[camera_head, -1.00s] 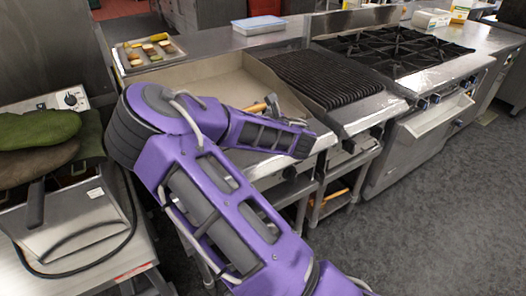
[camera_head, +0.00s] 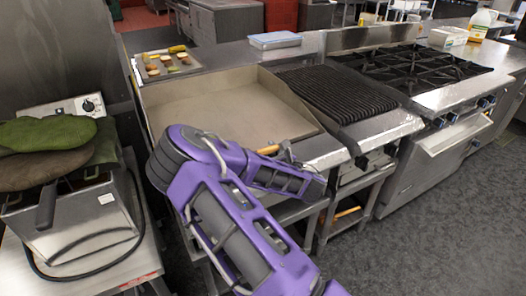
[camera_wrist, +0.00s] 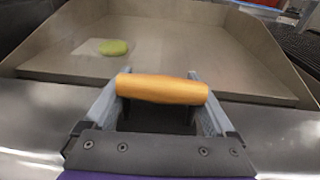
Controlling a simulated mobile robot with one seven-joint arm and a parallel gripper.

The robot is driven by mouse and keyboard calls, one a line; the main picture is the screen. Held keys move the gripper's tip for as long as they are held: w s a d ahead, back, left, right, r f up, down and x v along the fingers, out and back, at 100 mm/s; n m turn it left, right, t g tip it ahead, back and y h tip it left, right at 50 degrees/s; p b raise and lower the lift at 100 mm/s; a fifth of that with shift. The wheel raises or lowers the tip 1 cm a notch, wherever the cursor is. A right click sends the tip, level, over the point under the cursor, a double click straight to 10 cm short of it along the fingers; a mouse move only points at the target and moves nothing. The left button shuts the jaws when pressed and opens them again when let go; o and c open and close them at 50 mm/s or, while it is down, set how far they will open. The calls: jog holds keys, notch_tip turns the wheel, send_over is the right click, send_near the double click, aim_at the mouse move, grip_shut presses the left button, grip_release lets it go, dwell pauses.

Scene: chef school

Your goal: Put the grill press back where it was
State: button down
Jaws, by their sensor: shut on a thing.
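My gripper (camera_head: 276,152) is shut on the orange wooden handle of the grill press (camera_wrist: 162,89), which lies crosswise between the two grey fingers in the wrist view. The handle also shows in the head view (camera_head: 267,150), by the front edge of the griddle (camera_head: 215,110). The body of the press is mostly hidden below the handle and behind my gripper. In the wrist view the griddle's flat plate and side walls lie beyond the handle. A green round patch (camera_wrist: 114,47) on a pale square shows there; I cannot tell if it is a reflection.
A black grate grill (camera_head: 335,93) and a burner range (camera_head: 410,65) stand right of the griddle. A food tray (camera_head: 165,62) and a blue-lidded container (camera_head: 274,40) lie behind. A fryer with green mitts (camera_head: 48,133) is at left. Floor at right is clear.

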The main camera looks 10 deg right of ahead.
jog(key=shift+f, duration=0.1)
grip_release()
jog(key=v, duration=1.2)
dwell(0.3)
